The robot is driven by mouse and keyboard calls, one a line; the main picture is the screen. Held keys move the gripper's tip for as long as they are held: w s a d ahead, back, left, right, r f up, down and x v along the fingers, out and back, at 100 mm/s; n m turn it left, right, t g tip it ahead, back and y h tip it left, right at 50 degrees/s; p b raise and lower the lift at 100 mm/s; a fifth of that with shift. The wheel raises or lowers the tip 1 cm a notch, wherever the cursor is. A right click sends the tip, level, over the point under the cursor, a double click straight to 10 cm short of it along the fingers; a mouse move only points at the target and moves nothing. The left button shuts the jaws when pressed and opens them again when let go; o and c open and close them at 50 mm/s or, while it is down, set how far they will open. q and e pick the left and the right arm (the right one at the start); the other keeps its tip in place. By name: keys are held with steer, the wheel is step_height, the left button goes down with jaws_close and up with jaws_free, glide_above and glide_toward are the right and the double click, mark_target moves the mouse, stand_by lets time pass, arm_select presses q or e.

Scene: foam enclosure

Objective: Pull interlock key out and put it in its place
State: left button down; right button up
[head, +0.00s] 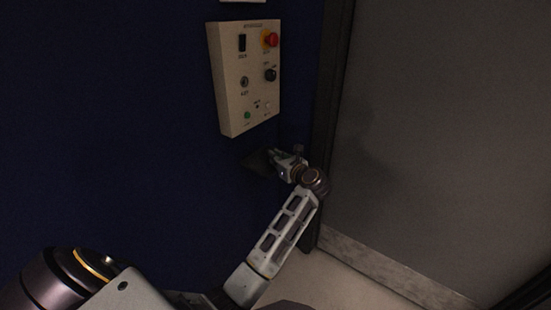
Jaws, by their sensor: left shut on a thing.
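The beige interlock panel (229,84) is mounted on the dark blue wall. Its round key lock (244,81) is on the left side of its face, and no key can be made out standing in it. My left gripper (273,156) is below the panel, at a small dark shelf (257,162) on the wall. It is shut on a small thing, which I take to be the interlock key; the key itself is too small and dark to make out. I cannot tell whether it touches the shelf. My right gripper is not in view.
The panel also carries a red emergency button (271,40), a black switch (242,43), a black knob (270,75) and a green button (247,115). A dark post (328,100) and a grey door-like panel (440,130) stand to the right of my left arm.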

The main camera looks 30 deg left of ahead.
arm_select(q)
steer(key=shift+f, duration=0.2)
steer(key=c, duration=1.5)
jaws_free()
steer(key=shift+s+d, duration=0.1)
steer(key=shift+d, duration=0.1)
